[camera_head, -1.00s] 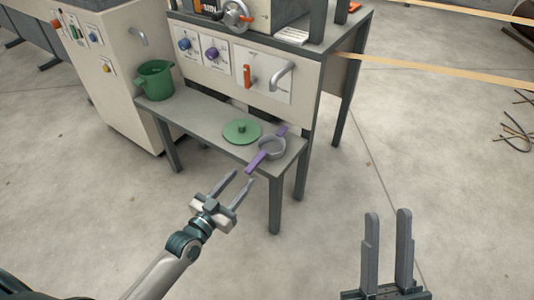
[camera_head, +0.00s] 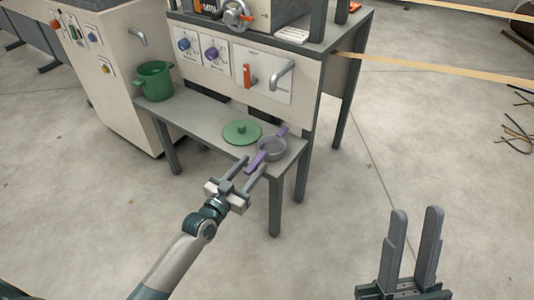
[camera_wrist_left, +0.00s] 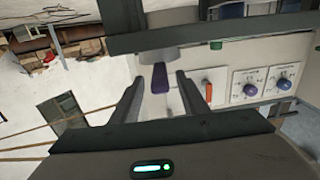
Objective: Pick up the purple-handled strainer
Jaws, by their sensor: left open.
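The strainer (camera_head: 271,149) has a grey bowl and purple handles, and sits at the right end of the low grey bench. Its longer purple handle (camera_head: 255,162) points toward me over the front edge. My left gripper (camera_head: 253,166) is open, with its two fingers on either side of this handle's end. In the left wrist view the purple handle (camera_wrist_left: 160,78) shows between the two open fingers (camera_wrist_left: 158,90). I cannot tell whether a finger touches it. My right gripper (camera_head: 415,225) is open and empty over the floor at the lower right.
A green lid (camera_head: 242,133) lies on the bench (camera_head: 200,124) just left of the strainer. A green pot (camera_head: 155,82) stands at the bench's left end. The machine's panel (camera_head: 265,72) rises behind. The floor in front is clear.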

